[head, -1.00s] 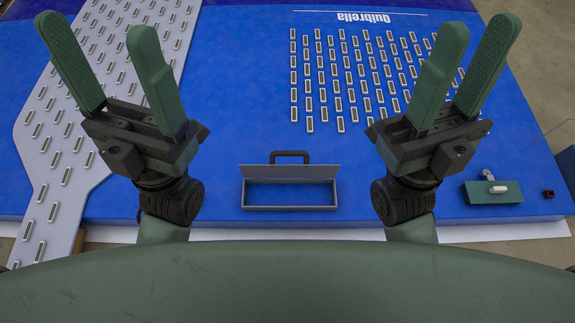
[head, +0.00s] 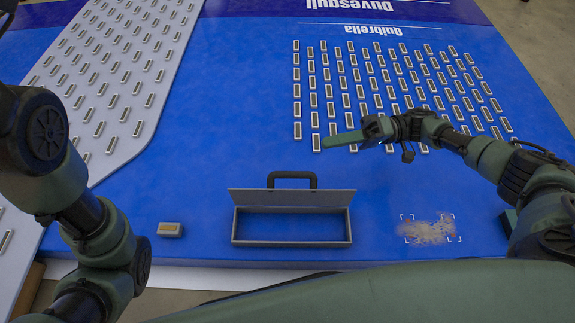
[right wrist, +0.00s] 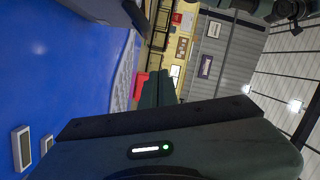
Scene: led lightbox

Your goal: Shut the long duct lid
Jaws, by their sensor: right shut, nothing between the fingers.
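The long grey duct box (head: 291,242) lies near the front edge of the blue board in the head view. Its lid (head: 290,198) stands open, tilted up along the back edge, and the inside shows. A dark handle (head: 292,177) rises behind the lid. My right gripper (head: 343,140) is shut and empty, above the board behind and to the right of the lid, clear of it, pointing left. Its green fingers also show in the right wrist view (right wrist: 155,90). My left arm is at the left; its gripper cannot be made out.
A small tan-and-grey block (head: 170,230) lies left of the box. A tan speckled patch with white corner marks (head: 428,231) is right of it. Rows of LED modules (head: 390,85) fill the board's back right; a pale panel with more modules (head: 110,80) is at the left.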

